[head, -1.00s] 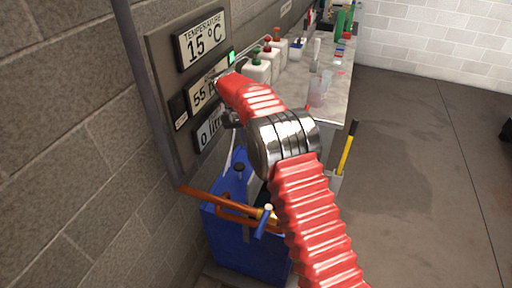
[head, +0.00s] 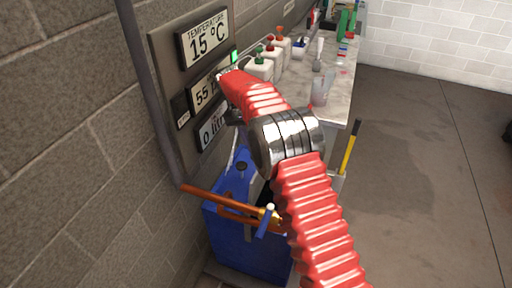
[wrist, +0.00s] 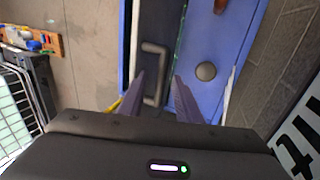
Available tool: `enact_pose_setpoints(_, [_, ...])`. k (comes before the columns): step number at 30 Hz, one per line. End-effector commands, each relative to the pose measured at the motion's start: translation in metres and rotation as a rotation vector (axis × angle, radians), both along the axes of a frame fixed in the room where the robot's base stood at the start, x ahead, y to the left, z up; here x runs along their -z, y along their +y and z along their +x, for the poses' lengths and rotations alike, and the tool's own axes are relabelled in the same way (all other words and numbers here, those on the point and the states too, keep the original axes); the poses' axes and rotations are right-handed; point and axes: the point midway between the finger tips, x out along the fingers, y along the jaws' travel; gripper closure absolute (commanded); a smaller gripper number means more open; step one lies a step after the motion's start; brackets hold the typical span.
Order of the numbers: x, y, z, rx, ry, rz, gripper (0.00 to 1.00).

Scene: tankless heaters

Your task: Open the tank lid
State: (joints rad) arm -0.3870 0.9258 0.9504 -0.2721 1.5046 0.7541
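The blue tank (head: 245,250) stands on the floor against the wall, below the display panel, and its top is partly hidden by my red arm. In the wrist view its blue top (wrist: 215,45) carries a round grey cap (wrist: 206,71). Left of that is a dark lid panel (wrist: 140,25) with a grey U-shaped handle (wrist: 163,62). My gripper (wrist: 159,76) is open above the lid, its two fingers apart, with the handle showing between and beyond the fingertips. I cannot tell whether they touch it. The fingers are hidden in the head view.
A copper pipe with a blue-handled valve (head: 266,215) crosses in front of the tank. The display panel (head: 180,140) is on the wall at left. A bench (head: 336,105) with several bottles stands behind the tank. The floor (head: 420,190) at right is mostly clear.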

Motion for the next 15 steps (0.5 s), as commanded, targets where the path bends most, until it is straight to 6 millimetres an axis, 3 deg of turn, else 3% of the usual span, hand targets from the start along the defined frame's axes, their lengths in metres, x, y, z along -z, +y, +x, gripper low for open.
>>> enact_pose_setpoints(15, [-0.077,0.001,-0.001,-0.002,0.002,0.001,0.69])
